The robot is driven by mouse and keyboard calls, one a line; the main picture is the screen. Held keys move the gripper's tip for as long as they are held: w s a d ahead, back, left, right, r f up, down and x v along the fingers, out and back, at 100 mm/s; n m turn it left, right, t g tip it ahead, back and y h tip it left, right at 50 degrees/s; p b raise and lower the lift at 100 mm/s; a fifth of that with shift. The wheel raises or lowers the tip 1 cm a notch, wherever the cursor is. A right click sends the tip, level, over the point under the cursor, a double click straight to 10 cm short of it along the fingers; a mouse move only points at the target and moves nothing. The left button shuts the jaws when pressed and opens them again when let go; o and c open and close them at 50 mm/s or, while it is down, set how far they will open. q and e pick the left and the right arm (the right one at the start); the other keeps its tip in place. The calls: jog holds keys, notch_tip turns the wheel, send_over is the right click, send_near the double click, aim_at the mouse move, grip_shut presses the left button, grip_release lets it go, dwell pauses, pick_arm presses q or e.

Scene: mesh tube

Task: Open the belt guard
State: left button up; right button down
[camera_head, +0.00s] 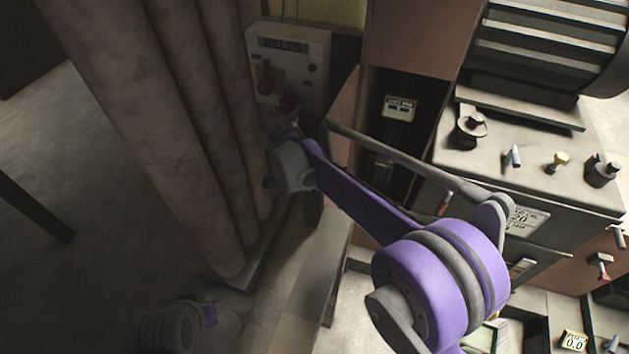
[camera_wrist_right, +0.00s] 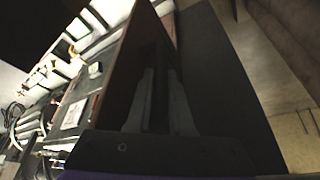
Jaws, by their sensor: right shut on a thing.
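The belt guard appears to be the brown panel (camera_head: 343,118) standing out at an angle beside a dark opening (camera_head: 392,125). Its brown side (camera_wrist_right: 132,52) also shows in the right wrist view. My right gripper (camera_head: 284,118) is at the far end of my purple arm, left of this panel and in front of the "BELTS" box. In the right wrist view my right gripper (camera_wrist_right: 161,88) has its grey fingers closed at the panel's dark edge. The exact contact is in shadow.
A pale "BELTS" box (camera_head: 291,62) with a red handle is behind my right gripper. Thick brown pipes (camera_head: 165,120) stand close on the left. A machine top (camera_head: 530,165) with knobs and a ribbed motor is on the right. Open floor (camera_head: 75,225) lies far left.

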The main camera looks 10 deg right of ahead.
jog(key=c, duration=0.8)
grip_release()
jog(key=v, duration=1)
jog(key=shift+r+p, duration=0.35)
jog(key=shift+r, duration=0.05)
jog(key=shift+a, duration=0.1)
